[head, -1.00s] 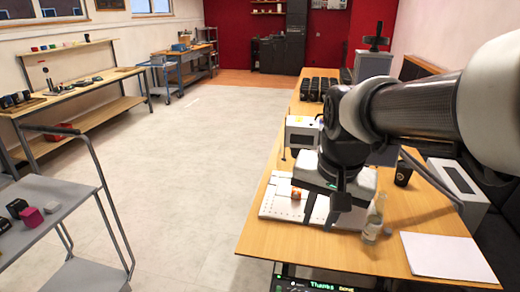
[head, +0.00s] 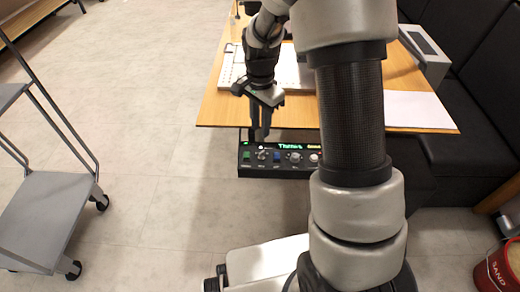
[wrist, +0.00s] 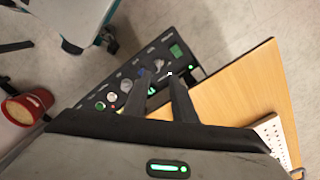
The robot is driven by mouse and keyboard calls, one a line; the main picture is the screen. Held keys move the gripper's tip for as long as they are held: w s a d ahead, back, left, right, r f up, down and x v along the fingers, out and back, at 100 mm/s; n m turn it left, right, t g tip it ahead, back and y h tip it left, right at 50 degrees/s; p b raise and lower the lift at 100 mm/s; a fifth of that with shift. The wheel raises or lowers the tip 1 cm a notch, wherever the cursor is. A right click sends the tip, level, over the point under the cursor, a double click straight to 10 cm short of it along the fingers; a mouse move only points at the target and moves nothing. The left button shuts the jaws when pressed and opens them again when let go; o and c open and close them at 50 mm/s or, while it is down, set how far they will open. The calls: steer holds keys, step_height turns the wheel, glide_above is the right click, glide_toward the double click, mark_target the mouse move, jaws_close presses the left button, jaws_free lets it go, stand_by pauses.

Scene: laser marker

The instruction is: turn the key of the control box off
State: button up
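The black control box (head: 280,160) hangs at the front edge of the wooden table, with a green-lit display and a row of buttons and knobs. In the wrist view the box (wrist: 122,90) runs diagonally behind the fingers. A small silver piece, which looks like the key (wrist: 158,63), sits between a green button and a blue one; its exact angle is too small to tell. It also shows in the head view (head: 262,155). My gripper (head: 259,138) points down just above it. The fingers (wrist: 159,76) are apart with nothing between them. Contact with the key cannot be seen.
The wooden table (head: 415,115) lies behind the box, with a white plate (head: 232,68) and white sheet (head: 418,108) on it. A grey cart (head: 45,215) stands left, a red sand bucket (head: 497,270) right. The floor between cart and box is clear.

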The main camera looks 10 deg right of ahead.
mark_target(262, 155)
step_height(262, 155, down, 11)
steer(key=shift+b, duration=1.1)
jaws_close()
